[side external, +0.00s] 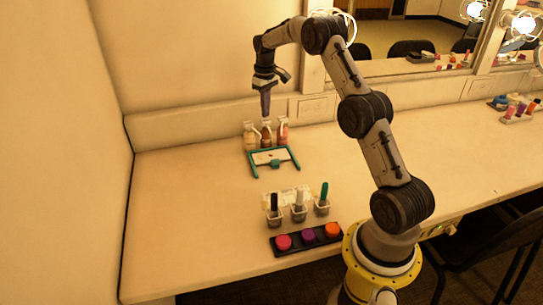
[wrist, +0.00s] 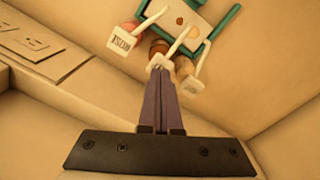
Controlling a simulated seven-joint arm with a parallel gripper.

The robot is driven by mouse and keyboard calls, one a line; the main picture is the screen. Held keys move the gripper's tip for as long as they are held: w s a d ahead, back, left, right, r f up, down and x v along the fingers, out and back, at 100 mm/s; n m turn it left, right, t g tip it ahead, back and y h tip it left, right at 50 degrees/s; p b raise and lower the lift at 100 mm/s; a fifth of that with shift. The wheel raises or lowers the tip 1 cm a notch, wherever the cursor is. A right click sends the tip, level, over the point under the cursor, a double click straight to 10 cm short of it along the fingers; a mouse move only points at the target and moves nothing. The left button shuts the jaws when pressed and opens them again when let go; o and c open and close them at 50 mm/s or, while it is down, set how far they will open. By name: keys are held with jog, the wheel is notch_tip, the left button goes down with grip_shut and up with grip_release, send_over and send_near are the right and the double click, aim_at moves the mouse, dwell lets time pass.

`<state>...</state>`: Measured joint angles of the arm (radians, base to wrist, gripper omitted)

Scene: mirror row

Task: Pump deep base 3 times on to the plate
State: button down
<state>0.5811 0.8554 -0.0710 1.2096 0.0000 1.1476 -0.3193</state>
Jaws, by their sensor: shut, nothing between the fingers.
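Three pump bottles with white pump heads stand in a row by the back wall. The middle one, darkest brown, looks like the deep base (side external: 266,138); its pump head (wrist: 160,62) also shows in the wrist view. My gripper (side external: 266,119) is shut and empty, pointing down, with its fingertips (wrist: 160,70) at or just above that middle pump head; I cannot tell if they touch. The white plate (side external: 262,158) sits in a teal holder (side external: 296,160) in front of the bottles. In the wrist view the plate (wrist: 196,14) carries brownish spots.
A tan bottle (side external: 250,137) and a pinkish bottle (side external: 283,133) stand close on either side. Nearer are cups with brushes (side external: 298,212) and a black tray (side external: 274,247) of coloured pots. A mirror hangs behind.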

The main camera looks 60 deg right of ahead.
jog(key=shift+f, duration=0.15)
jog(key=shift+f, duration=1.35)
jog(key=shift+r, duration=1.5)
jog(key=shift+f, duration=0.15)
jog(key=shift+f, duration=1.35)
jog(key=shift+r, duration=1.5)
